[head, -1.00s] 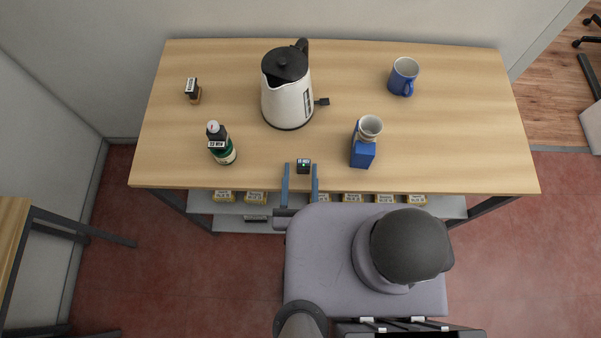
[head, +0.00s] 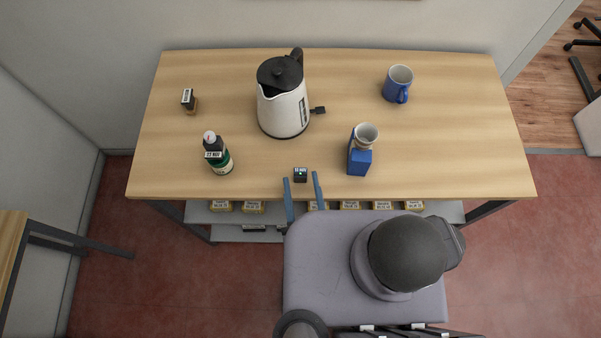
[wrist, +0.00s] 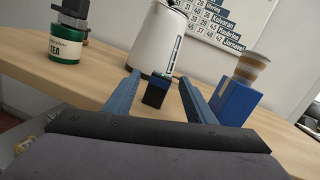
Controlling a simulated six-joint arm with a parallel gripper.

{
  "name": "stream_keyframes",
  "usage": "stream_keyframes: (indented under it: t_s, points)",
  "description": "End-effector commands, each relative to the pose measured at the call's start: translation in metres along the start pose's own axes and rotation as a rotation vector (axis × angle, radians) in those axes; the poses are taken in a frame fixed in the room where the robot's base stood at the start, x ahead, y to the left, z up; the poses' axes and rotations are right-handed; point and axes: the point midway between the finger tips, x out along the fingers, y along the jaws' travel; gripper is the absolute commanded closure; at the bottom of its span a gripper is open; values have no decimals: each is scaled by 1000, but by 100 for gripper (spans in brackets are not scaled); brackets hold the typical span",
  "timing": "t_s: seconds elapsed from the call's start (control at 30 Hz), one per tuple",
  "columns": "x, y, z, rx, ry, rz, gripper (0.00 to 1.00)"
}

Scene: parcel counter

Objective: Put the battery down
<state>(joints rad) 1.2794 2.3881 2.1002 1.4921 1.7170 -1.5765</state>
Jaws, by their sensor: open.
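My gripper (head: 302,175) is open, with one finger on each side of the battery and a gap visible. The gripper also shows in the wrist view (wrist: 160,80).
A white kettle (head: 284,108) stands behind the battery.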

Motion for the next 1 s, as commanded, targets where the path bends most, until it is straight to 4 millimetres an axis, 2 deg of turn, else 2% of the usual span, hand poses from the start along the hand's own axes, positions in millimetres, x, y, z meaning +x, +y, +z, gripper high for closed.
stream_keyframes:
  t_s: [0.27,0.47,0.77,1.0]
  points:
    - [-12,-14,24,-384,-311,305,50]
    - [-24,-18,50,-678,-651,538,50]
    - [-47,-23,84,-1047,-1293,810,50]
    - [-61,-36,101,-1245,-1907,915,50]
